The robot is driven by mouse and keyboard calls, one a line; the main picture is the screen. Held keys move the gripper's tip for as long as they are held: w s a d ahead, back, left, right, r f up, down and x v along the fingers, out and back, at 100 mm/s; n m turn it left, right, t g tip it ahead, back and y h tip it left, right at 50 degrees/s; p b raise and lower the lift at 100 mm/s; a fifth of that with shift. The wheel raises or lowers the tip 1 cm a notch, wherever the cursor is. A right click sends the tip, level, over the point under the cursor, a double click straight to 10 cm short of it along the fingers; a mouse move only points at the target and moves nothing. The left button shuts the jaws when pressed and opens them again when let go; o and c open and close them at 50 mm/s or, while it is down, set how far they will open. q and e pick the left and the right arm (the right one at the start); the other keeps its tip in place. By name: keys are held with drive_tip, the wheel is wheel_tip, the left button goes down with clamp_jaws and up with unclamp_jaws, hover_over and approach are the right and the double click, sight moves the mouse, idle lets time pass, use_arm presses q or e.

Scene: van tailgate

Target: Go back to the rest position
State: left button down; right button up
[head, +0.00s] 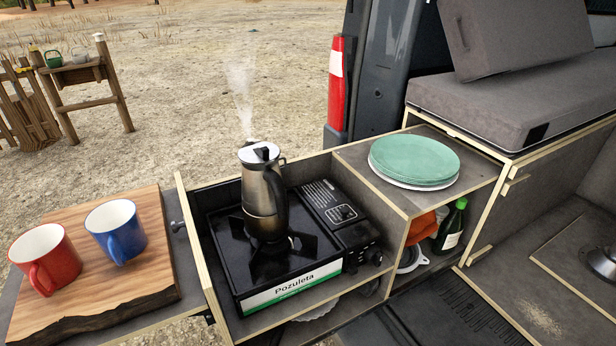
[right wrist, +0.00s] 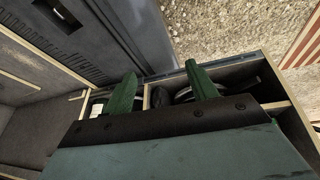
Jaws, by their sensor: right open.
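My right gripper (right wrist: 162,88) shows in the right wrist view. Its two green fingers stand apart with nothing between them, above part of the van's wooden cabinet. Neither gripper shows in the head view. A steaming metal coffee pot (head: 262,190) stands upright on the black camping stove (head: 284,282) in the open drawer. A red mug (head: 45,258) and a blue mug (head: 116,232) stand upright on the wooden board (head: 150,270) at the left.
Green and white plates (head: 414,160) lie stacked on the cabinet top. A green bottle (head: 451,226) and an orange cloth (head: 421,228) sit in the compartment below. Grey cushions (head: 500,100) lie at the right. The drawer wall (head: 200,262) stands up between board and stove.

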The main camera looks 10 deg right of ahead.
drive_tip(key=s+f+g, duration=0.2)
drive_tip(key=s+f, duration=0.1)
drive_tip(key=f, duration=2.2)
drive_tip(key=s+d+f, duration=0.1)
drive_tip(key=s+f, duration=0.6)
drive_tip(key=s, duration=0.1)
drive_tip(key=s+d+f+g, duration=0.1)
drive_tip(key=s+d+f, duration=0.1)
drive_tip(key=s+f, duration=0.5)
drive_tip(key=shift+s+d+f, duration=0.25)
drive_tip(key=shift+s, duration=0.55)
